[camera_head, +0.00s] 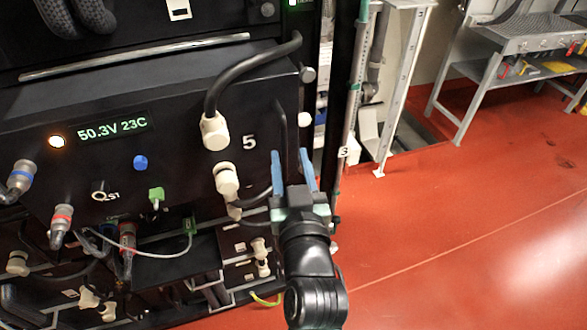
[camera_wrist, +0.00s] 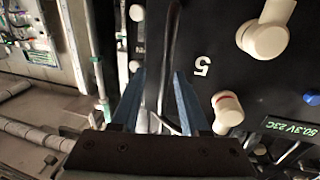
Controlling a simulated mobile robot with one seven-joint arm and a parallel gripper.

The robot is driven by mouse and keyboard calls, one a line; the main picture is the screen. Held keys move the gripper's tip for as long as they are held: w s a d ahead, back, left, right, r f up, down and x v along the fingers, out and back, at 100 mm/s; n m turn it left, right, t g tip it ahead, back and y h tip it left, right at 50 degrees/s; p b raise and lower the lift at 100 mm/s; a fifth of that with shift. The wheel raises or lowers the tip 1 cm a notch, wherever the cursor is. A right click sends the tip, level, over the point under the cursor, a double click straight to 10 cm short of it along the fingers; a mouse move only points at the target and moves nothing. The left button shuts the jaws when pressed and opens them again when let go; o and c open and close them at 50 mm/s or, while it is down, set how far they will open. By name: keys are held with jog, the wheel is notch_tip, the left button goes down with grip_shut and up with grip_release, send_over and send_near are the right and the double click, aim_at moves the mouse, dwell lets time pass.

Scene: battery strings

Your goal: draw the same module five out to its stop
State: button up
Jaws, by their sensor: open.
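Module five (camera_head: 190,125) is a black box in the rack, marked 5, with a lit "50.3V 23C" display (camera_head: 113,128). Its top face shows, and its front stands forward of the units below. It also shows in the wrist view (camera_wrist: 235,75). A black upright bar handle (camera_head: 282,125) is on its right front side. My gripper (camera_head: 292,155) is open, with its blue fingers at the lower part of this handle. In the wrist view the handle (camera_wrist: 173,45) runs down between the fingers (camera_wrist: 158,74). Contact cannot be told.
A thick black cable with a cream plug (camera_head: 215,131) is on the front, with another cream plug (camera_head: 227,180) below. Cabled connectors (camera_head: 62,222) hang at left. A rack post (camera_head: 350,110) stands at right. The red floor (camera_head: 450,220) is clear before a metal bench (camera_head: 510,45).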

jog(key=s+d+b, duration=0.1)
jog(key=s+b, duration=0.1)
jog(key=s, duration=1.1)
jog(key=shift+d+b, duration=0.3)
jog(key=shift+b, duration=0.05)
jog(key=shift+w, duration=0.1)
